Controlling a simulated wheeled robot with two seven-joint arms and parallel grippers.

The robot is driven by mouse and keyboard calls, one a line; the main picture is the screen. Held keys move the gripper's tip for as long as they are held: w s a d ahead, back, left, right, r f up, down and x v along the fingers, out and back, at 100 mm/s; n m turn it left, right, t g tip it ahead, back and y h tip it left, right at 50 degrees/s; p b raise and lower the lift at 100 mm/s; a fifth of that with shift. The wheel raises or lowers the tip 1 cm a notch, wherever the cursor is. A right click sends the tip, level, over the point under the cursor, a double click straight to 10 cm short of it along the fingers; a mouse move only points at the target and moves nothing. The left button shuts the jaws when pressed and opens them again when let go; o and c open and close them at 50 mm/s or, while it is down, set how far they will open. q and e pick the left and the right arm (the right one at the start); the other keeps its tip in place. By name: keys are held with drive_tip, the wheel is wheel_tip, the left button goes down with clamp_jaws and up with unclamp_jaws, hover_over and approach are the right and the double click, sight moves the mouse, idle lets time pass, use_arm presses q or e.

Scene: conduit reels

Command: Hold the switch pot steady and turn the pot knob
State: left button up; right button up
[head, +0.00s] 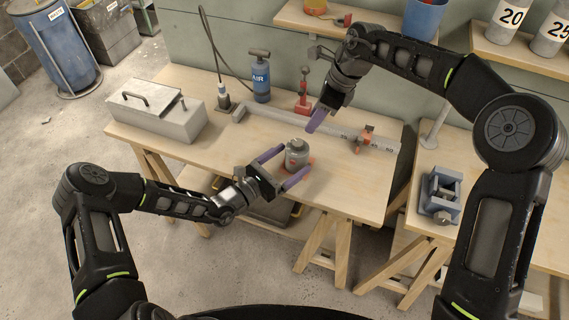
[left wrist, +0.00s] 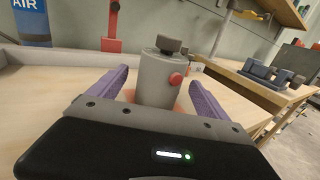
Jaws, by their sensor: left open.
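The switch pot (head: 296,155) is a grey upright cylinder on the wooden table, with a dark pot knob (head: 296,143) on top. In the left wrist view the pot (left wrist: 156,82) has a red button (left wrist: 176,79) on its side and the knob (left wrist: 168,44) above. My left gripper (head: 294,160) is open, its purple fingers on either side of the pot, with gaps visible in the left wrist view.
A long grey rail (head: 310,131) with a red clamp lies behind the pot. A grey metal box (head: 155,117), blue AIR bottle (head: 261,78) and red stand (head: 303,95) are on the table. A blue vise (head: 441,195) is on the right bench. The table's front edge is near.

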sight(304, 151)
use_arm(q)
drive_tip(key=x, duration=0.6)
